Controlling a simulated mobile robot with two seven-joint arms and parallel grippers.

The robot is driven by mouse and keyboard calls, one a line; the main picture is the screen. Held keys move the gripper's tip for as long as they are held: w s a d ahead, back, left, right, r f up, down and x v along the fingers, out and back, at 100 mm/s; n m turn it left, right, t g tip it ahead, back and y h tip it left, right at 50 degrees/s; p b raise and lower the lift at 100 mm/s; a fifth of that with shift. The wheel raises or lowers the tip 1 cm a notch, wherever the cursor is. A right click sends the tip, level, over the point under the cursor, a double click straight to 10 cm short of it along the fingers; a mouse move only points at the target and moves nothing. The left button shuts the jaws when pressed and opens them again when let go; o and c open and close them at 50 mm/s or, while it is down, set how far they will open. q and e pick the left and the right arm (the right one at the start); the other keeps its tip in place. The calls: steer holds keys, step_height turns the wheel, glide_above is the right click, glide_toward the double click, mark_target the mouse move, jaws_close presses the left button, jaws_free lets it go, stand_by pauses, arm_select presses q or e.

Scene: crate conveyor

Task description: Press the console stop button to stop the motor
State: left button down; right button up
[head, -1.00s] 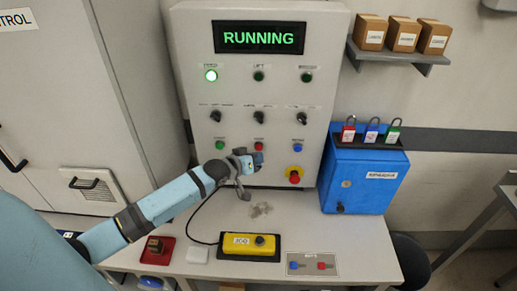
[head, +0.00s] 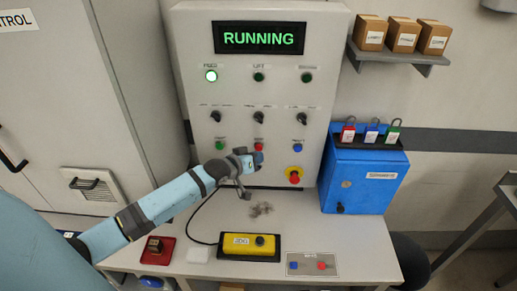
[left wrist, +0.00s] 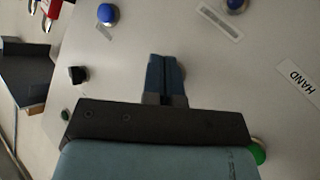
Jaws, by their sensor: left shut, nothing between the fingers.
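The console (head: 320,110) stands at the back, its display (head: 258,38) reading RUNNING in green. In a row on its face are a green button (head: 220,146), the red stop button (head: 259,144) and a blue button (head: 298,147). My left gripper (head: 257,158) is shut and empty, just below the red button in the head view; I cannot tell whether it touches the panel. In the left wrist view its closed fingers (left wrist: 166,62) point at the panel, and no red button shows there. My right gripper is not in view.
A red mushroom button on a yellow base (head: 295,175) sits lower right on the console. A yellow pendant box (head: 240,244) lies on the table (head: 350,245).

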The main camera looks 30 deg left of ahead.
arm_select(q)
steer(key=shift+w+a, duration=0.2)
steer(key=shift+w, duration=0.05)
steer(key=shift+w+a, duration=0.2)
steer(key=shift+w, duration=0.15)
stand_by(0.9)
steer(key=shift+s+d+p, duration=0.45)
steer(key=shift+s+p, duration=0.3)
steer(key=shift+p, duration=0.1)
steer(key=s+d+p, duration=0.1)
steer(key=s+p, duration=0.1)
steer(key=s+d+p, duration=0.1)
steer(key=s, duration=0.1)
steer(key=shift+s+d+p, duration=0.1)
steer(key=shift+d+p, duration=0.2)
